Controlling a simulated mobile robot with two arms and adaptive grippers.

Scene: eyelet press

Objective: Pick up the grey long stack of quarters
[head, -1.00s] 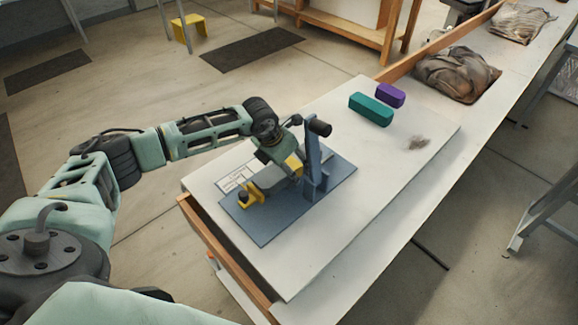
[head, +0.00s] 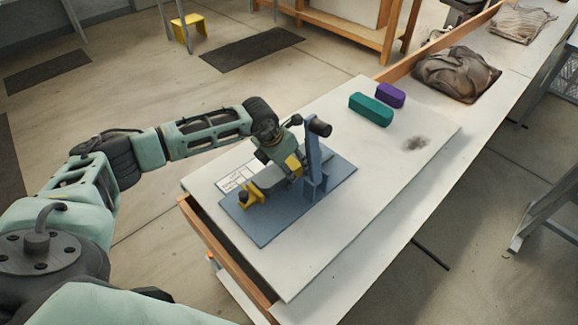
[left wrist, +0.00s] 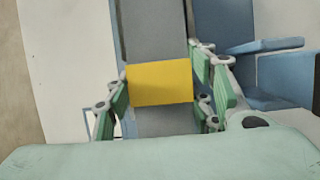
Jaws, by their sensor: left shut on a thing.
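The grey long stack of quarters (left wrist: 155,35) runs away from my wrist in the left wrist view, with a yellow block-like part (left wrist: 160,82) across it between my fingers. My left gripper (left wrist: 162,88) is shut on the stack at this yellow part. In the head view my left gripper (head: 284,165) is low over the blue press plate (head: 265,231), left of the press's upright post (head: 313,160). My right gripper is not in view.
A teal block (head: 371,109) and a purple block (head: 391,95) lie at the back of the white board. The board's right side is mostly clear.

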